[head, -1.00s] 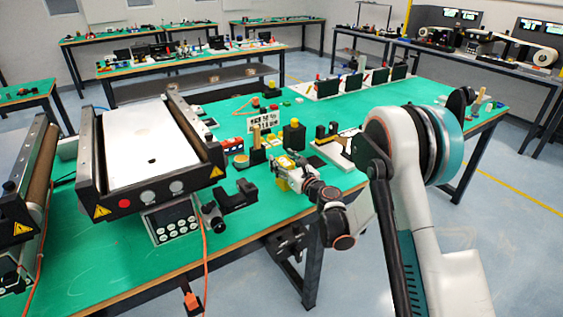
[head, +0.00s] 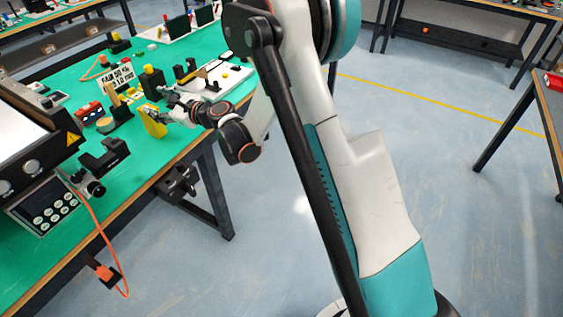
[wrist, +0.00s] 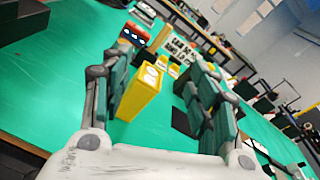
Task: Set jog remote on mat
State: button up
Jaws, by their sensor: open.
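The jog remote, which I take to be the yellow box-shaped unit, stands upright on the green table in the head view (head: 152,121). In the wrist view the yellow jog remote (wrist: 140,92) is between my gripper's fingers, nearer the left one. My gripper (wrist: 160,95) is open, with a clear gap on the right of the remote; contact at the left finger cannot be told. A flat dark patch, likely the mat (wrist: 183,122), lies on the table right of the remote. My gripper (head: 165,108) also shows at the table's front edge in the head view.
A red device (head: 89,112), a printed sign (head: 118,76) and a yellow-topped black block (head: 153,80) stand close behind. A black bracket (head: 104,157) and a conveyor control box (head: 47,208) are at left. Open floor lies right of the table.

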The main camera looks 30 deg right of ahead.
jog(key=s+d+r+n+g+h, duration=0.1)
jog(key=s+d+r+n, duration=0.1)
jog(key=s+r+n, duration=0.3)
jog(key=s+d+r+n+g+h, duration=0.1)
jog(key=s+d+r+n+g, duration=0.1)
jog(key=s+n, duration=0.35)
jog(key=s+d+r+n+g+h, duration=0.1)
jog(key=s+d+r+n, duration=0.15)
jog(key=s, duration=0.55)
jog(key=s+d+f+n+g+h, duration=0.1)
jog(key=s+d+n, duration=0.4)
jog(key=s, duration=0.7)
jog(key=s+d+f+n+g+h, duration=0.1)
jog(key=s+d+f+n+h, duration=0.2)
jog(key=s+d+n+h, duration=0.2)
jog(key=s+d+n, duration=0.1)
jog(key=s+d, duration=0.2)
jog(key=s, duration=0.4)
jog(key=shift+s+d+f+g+h, duration=0.15)
jog(key=shift+s+d+g+h, duration=0.15)
jog(key=shift+s+h, duration=0.1)
